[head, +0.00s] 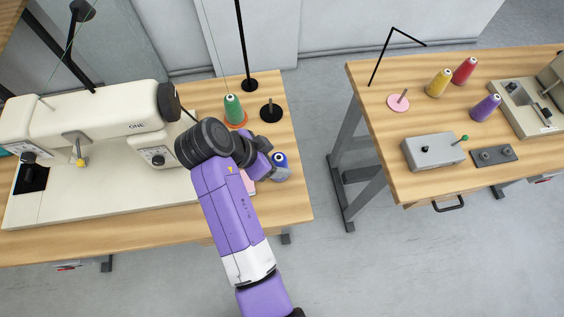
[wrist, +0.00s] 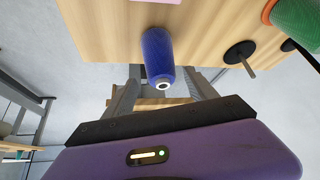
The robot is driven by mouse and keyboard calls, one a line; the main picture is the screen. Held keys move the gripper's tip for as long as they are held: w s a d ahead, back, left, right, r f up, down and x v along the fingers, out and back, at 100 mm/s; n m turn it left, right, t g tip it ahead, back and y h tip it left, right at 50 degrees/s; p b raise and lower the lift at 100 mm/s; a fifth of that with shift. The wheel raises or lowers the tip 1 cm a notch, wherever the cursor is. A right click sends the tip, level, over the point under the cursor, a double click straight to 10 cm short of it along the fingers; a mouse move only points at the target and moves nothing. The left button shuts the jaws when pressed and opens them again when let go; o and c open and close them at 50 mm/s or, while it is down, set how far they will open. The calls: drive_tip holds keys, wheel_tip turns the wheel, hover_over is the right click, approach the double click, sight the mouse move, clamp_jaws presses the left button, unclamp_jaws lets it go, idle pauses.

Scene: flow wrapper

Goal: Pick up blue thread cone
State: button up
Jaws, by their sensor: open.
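The blue thread cone (head: 280,160) stands near the right edge of the left wooden table in the head view, just right of my gripper (head: 262,160). In the wrist view the blue cone (wrist: 157,52) is at upper middle, with its pale tip toward me. The dark-edged purple body of my gripper (wrist: 165,128) fills the bottom of that view, apart from the cone. My gripper is open and empty. Its fingertips are hard to make out, and my arm hides part of the area beside the cone in the head view.
A green cone (head: 234,108) on an orange base and an empty black spool stand (head: 271,111) are behind. The sewing machine (head: 95,125) stands left. A pink pad (head: 248,183) is partly hidden. A second table (head: 400,183) with more cones stands right, across a floor gap.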

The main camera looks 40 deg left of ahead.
drive_tip(key=shift+p+x, duration=0.55)
drive_tip(key=shift+x, duration=2.25)
drive_tip(key=shift+w+a+r, duration=0.1)
drive_tip(key=shift+a, duration=0.05)
clamp_jaws()
